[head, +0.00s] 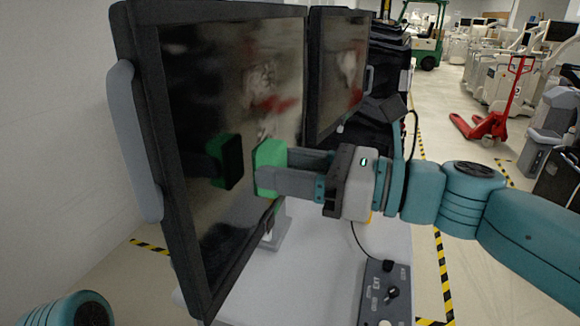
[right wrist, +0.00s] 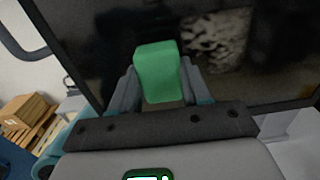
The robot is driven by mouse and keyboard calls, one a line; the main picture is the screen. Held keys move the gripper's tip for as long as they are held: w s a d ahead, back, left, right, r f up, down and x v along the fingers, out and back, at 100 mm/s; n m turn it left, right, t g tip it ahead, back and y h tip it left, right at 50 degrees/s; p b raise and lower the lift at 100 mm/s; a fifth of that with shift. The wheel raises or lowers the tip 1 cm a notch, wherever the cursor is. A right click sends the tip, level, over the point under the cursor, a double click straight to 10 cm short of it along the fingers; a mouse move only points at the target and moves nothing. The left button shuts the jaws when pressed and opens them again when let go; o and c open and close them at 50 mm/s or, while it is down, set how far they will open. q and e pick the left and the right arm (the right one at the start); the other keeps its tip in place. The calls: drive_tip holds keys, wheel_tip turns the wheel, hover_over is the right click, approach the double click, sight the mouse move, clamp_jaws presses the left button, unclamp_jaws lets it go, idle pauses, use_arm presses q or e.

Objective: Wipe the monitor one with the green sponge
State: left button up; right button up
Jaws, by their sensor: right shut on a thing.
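The green sponge (head: 268,168) is held between the fingers of my right gripper (head: 276,169), which comes in from the right. The near monitor (head: 230,70) is a large dark screen in a black frame with grey side handles. The sponge faces its screen with a small gap, and its reflection shows in the glass. A second monitor (head: 341,70) stands behind. No label shows which is monitor one. In the right wrist view the sponge (right wrist: 158,72) sits between both fingers, before the dark screen (right wrist: 235,60). Only a teal piece of my left arm shows; its gripper is out of view.
A white cart top (head: 325,245) lies below the monitors, with a grey control box (head: 385,292) near its front right. Yellow-black tape (head: 444,275) marks the floor. A red pallet jack (head: 490,122) and a green forklift (head: 425,40) stand farther back.

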drive_tip(key=shift+x, duration=0.85)
